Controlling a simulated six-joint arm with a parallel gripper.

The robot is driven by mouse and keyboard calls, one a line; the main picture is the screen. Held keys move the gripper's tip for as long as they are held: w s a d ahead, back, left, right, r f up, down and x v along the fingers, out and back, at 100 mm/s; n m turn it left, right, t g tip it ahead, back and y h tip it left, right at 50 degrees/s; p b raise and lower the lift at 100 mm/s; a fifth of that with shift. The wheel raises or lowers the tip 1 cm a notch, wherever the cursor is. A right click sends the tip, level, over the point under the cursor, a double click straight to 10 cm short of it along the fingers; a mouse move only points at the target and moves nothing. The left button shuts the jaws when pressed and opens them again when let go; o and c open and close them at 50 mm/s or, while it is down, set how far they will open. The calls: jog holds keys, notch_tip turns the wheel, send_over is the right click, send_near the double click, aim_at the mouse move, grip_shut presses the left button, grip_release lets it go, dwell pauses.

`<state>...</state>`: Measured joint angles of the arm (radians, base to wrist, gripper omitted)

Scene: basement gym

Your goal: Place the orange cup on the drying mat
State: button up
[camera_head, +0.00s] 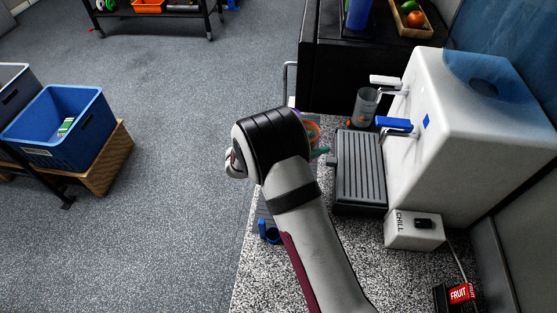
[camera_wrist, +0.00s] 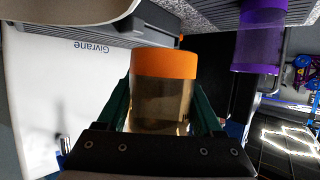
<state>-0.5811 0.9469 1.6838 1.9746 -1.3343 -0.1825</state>
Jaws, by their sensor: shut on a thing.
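The orange cup (camera_wrist: 164,64) has an orange band at one end and a see-through brownish body. In the wrist view it sits between the green fingers of my gripper (camera_wrist: 163,100), which is shut on it. In the head view only a bit of the orange cup (camera_head: 313,130) shows past my wrist, with a green finger (camera_head: 320,152) beside it; the rest is hidden. A grey ribbed strip, seemingly the drying mat (camera_head: 262,208), shows at the left edge of the speckled counter, mostly hidden by my arm. A grey ribbed surface also shows at the wrist view's top right.
A white dispenser (camera_head: 455,140) with a dark drip tray (camera_head: 360,172) stands right of my arm. A grey see-through tumbler (camera_head: 364,106) stands behind the tray. A blue cup (camera_head: 268,232) is left of my arm. A purple cup (camera_wrist: 259,38) is near the ribbed surface.

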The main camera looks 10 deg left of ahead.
jog(key=a+f, duration=0.1)
jog(key=a, duration=0.1)
jog(key=w+a+f, duration=0.1)
jog(key=a+f, duration=0.1)
jog(key=a, duration=0.1)
jog(key=a+f, duration=0.1)
jog(key=a, duration=0.1)
jog(key=shift+w+a+f, duration=0.3)
jog(key=shift+w+f, duration=0.1)
jog(key=f, duration=0.4)
jog(key=shift+a, duration=0.2)
jog(key=shift+f, duration=0.2)
jog(key=o, duration=1.5)
jog(key=shift+r, duration=0.15)
jog(key=v, duration=1.2)
